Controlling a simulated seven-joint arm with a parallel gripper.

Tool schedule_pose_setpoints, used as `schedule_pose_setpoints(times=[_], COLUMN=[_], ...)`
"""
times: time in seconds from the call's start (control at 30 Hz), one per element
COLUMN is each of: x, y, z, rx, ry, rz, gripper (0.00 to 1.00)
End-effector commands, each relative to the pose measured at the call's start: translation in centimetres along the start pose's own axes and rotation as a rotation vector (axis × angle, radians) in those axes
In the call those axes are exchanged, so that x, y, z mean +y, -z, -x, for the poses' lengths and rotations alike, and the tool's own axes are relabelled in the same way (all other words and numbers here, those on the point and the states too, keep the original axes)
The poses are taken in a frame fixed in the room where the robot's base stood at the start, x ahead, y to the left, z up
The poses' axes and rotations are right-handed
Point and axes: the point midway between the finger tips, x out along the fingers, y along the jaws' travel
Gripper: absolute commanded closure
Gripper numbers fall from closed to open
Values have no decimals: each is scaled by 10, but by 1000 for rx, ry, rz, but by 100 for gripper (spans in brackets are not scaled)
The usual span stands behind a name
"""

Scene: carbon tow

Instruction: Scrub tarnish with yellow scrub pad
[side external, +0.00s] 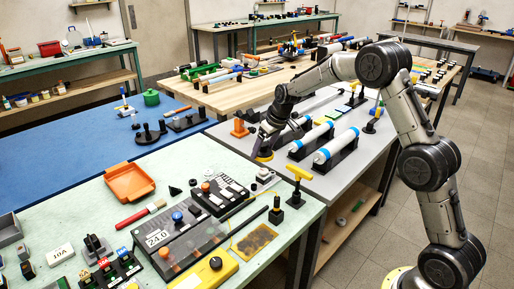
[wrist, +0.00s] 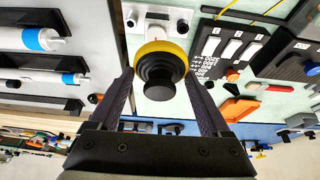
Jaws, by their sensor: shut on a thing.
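My gripper (side external: 267,146) is shut on the yellow scrub pad (side external: 263,158), over the far right part of the pale green bench. In the wrist view the round yellow pad (wrist: 178,49) shows beyond its stepped black handle, which sits between the two dark fingers of my gripper (wrist: 160,78). The pad's working face is turned away and hidden. A plate with brown, tarnish-like patches (side external: 254,241) lies flat near the bench's front right edge in the side view, apart from the pad. I cannot make it out in the wrist view.
A small white fixture (side external: 266,177) stands just below the pad. A yellow T-handle on a black base (side external: 298,185) and a black post (side external: 276,213) stand near the plate. White rollers with blue ends (side external: 335,147) lie on the grey bench. An orange tray (side external: 129,182) is at left.

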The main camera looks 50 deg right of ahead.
Motion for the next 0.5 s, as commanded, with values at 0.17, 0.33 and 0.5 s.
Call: schedule_pose_setpoints(times=[0.17, 0.33, 0.5], x=[-2, -3, -12], y=[-7, -10, -21], z=[6, 7, 2], rx=[-1, -2, -3], ry=[8, 53, 130], rz=[18, 121, 302], gripper=[72, 72, 72])
